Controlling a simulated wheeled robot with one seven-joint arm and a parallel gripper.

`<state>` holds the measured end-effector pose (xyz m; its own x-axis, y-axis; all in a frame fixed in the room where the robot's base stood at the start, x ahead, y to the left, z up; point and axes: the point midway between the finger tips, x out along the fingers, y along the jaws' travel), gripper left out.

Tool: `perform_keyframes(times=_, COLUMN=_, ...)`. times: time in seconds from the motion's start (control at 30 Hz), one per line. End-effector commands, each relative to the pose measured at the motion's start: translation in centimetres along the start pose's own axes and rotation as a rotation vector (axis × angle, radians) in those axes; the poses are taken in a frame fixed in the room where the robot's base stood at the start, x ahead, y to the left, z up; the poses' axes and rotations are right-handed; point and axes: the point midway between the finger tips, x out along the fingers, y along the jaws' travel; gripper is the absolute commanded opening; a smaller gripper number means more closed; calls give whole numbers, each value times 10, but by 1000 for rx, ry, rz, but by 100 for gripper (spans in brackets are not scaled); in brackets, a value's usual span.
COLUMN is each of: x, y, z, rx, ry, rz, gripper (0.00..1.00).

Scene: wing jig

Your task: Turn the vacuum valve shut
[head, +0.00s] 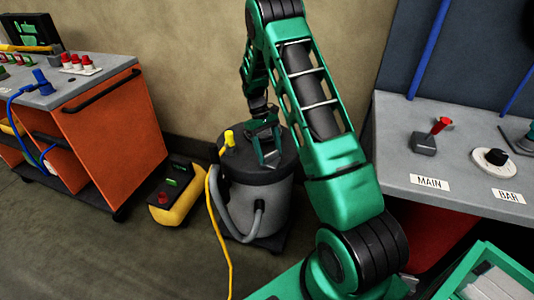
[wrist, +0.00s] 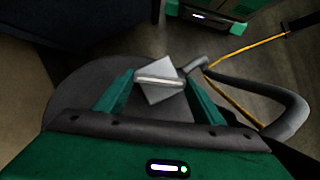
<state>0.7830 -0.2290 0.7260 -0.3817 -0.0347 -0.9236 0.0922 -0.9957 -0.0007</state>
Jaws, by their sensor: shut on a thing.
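The vacuum (head: 257,207) is a grey drum with a dark lid, standing on the floor at the centre of the head view. My gripper (head: 268,155) is down at its lid. In the wrist view my gripper (wrist: 160,78) has its two green fingers on either end of a pale bar-shaped valve handle (wrist: 158,81), shut on it. The handle sits over a pale square plate (wrist: 160,94) on the dark round lid (wrist: 85,95). The bar lies nearly across the wrist picture, and the plate is turned at an angle to it.
A grey hose (head: 222,205) curls at the drum's side. A yellow cable (head: 221,230) runs across the floor. A yellow box (head: 176,193) and an orange cart (head: 105,135) stand left. A grey bench (head: 400,179) with a red-handled MAIN switch (head: 430,138) is right.

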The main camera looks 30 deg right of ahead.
Motion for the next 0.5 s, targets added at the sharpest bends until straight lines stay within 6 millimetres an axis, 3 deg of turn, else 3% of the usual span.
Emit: perform_keyframes(times=0.5, x=0, y=5, z=2, rx=455, ry=0, rz=-190, gripper=40)
